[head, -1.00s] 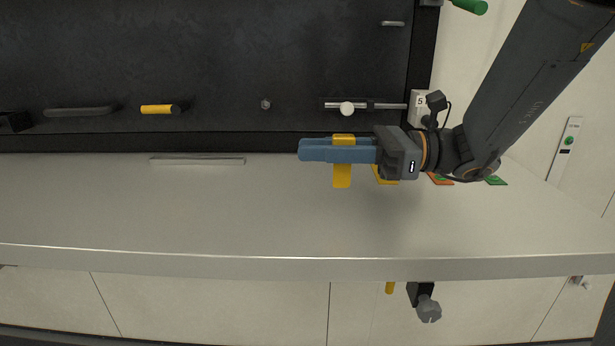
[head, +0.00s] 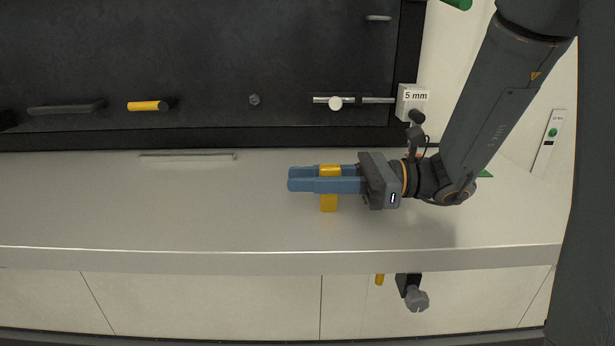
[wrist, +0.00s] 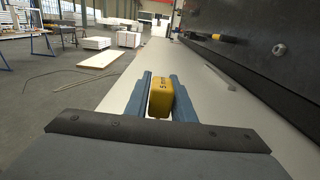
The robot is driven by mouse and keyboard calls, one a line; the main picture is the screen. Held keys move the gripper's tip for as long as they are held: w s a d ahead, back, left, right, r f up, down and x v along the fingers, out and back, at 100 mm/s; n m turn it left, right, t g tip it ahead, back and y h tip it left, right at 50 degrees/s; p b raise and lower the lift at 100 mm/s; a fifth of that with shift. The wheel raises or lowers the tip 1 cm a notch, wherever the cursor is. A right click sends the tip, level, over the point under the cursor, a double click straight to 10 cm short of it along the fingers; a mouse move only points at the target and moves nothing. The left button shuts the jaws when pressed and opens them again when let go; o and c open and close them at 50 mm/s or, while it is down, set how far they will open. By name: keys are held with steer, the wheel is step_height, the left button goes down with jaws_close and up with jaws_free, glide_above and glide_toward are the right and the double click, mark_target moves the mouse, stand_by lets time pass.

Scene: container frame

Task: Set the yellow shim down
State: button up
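The yellow shim (head: 329,203) is a small block between the two blue fingers of my gripper (head: 289,180). It sticks out above and below the fingers in the head view, over the pale ledge (head: 235,215). In the wrist view the shim (wrist: 160,99) stands between the fingertips (wrist: 160,76), with dark lettering on its face. The fingers look closed on it from both sides. I cannot tell whether the shim's lower end touches the ledge.
A dark panel (head: 210,65) with a yellow-sleeved handle (head: 147,106) and a rod with a white knob (head: 335,103) rises behind the ledge. A tag reading "5 mm" (head: 413,96) is at its right. A green piece (head: 485,174) shows beside my arm.

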steer(key=shift+o, duration=1.2)
steer(key=shift+r, duration=0.15)
steer(key=d+b, duration=0.1)
steer(key=d, duration=0.3)
steer(key=d+b, duration=0.1)
steer(key=d, duration=0.3)
steer(key=d+b, duration=0.1)
steer(key=d, duration=0.3)
steer(key=shift+s, duration=0.25)
